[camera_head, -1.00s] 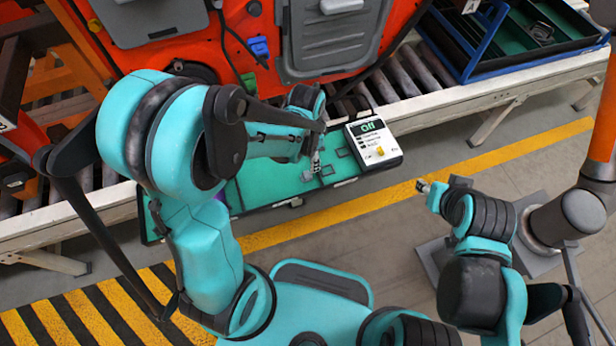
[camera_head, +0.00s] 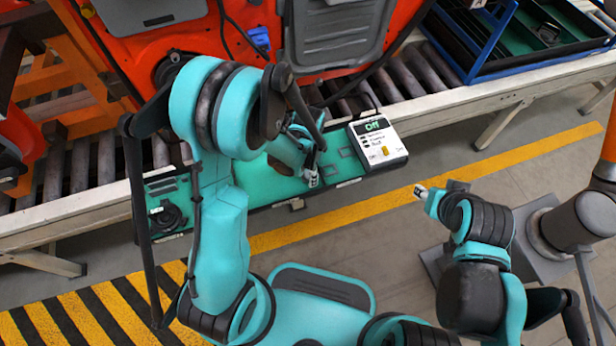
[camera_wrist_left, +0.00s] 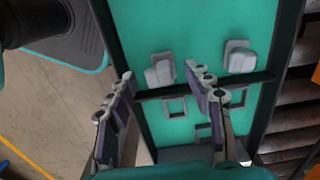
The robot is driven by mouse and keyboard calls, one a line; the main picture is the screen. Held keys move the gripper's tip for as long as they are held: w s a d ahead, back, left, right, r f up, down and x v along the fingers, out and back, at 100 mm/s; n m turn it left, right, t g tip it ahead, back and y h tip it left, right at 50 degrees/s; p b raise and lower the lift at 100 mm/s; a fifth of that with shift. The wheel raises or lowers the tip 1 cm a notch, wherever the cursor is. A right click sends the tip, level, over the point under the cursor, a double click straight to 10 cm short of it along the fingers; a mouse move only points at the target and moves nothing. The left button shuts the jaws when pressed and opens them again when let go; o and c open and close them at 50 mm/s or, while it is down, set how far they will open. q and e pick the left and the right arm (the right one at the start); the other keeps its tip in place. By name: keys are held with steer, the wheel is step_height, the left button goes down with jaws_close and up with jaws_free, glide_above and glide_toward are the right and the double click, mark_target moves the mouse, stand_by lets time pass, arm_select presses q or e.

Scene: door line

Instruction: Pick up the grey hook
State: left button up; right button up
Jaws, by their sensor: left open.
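A teal board (camera_head: 245,185) with a dark rim lies along the conveyor's near side. My left gripper (camera_head: 312,178) is low over its right half. In the left wrist view my left gripper (camera_wrist_left: 160,76) is open, with nothing between its fingers. Two pale grey raised pieces, a left one (camera_wrist_left: 160,72) and a right one (camera_wrist_left: 238,57), sit on the board there. The left one shows between and beyond the fingertips. I cannot tell which piece is the grey hook. My right gripper (camera_head: 424,191) is off to the right over the floor, too small to judge.
A white box with an "Off" display (camera_head: 377,140) stands at the board's right end. Square frames (camera_wrist_left: 175,107) lie on the board near the fingers. An orange door (camera_head: 120,45) stands behind on the roller conveyor (camera_head: 430,75). A blue-framed tray rack (camera_head: 520,65) is at the back right.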

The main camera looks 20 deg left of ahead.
arm_select(q)
steer(key=shift+r, duration=0.1)
steer(key=shift+c, duration=0.3)
steer(key=c, duration=0.8)
steer(key=shift+c, duration=0.2)
steer(key=shift+r+p, duration=0.35)
steer(key=shift+r, duration=0.25)
steer(key=r, duration=0.1)
steer(key=r+p, duration=0.1)
steer(key=d+r+p, duration=0.1)
steer(key=r, duration=0.1)
steer(key=shift+w, duration=0.35)
steer(key=w+d+r+p, duration=0.3)
steer(key=w+d+r, duration=0.2)
steer(key=w+d, duration=0.2)
steer(key=shift+d+r, duration=0.35)
steer(key=shift+r, duration=0.05)
